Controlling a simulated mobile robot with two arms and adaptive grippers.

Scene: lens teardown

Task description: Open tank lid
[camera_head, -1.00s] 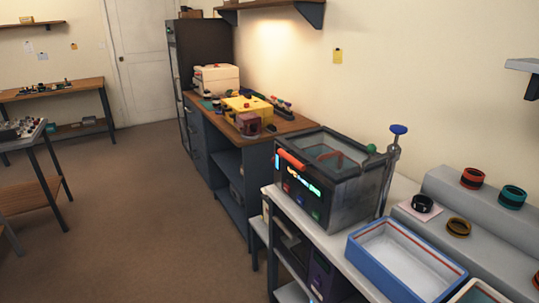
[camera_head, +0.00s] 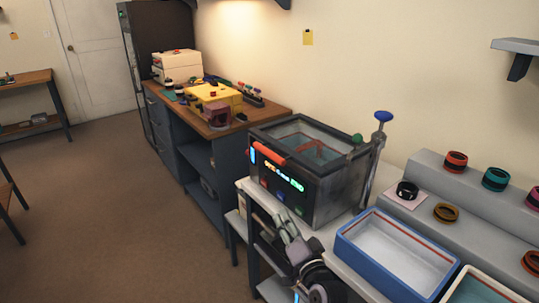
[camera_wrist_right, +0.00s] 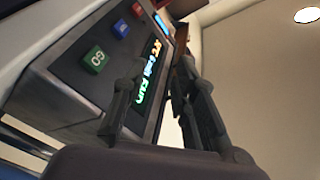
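The tank (camera_head: 318,203) is a dark grey box with a glowing display and coloured buttons on its front. Its glass-topped lid (camera_head: 283,128) appears shut, with an orange-red handle (camera_head: 268,154) at the front edge. My right gripper (camera_head: 286,222) is in front of and below the tank's front panel, apart from the handle. In the right wrist view, its two dark fingers (camera_wrist_right: 155,88) are spread with nothing held between them, and the tank's front panel (camera_wrist_right: 75,75) with a green GO button fills the left side. My left gripper is not in view.
A blue-rimmed tray (camera_head: 395,257) stands right of the tank on the white bench. A blue-knobbed post (camera_head: 383,116) stands at the tank's right rear. Coloured rings sit on a grey stepped stand (camera_head: 470,190). A workbench (camera_head: 215,130) lies behind left.

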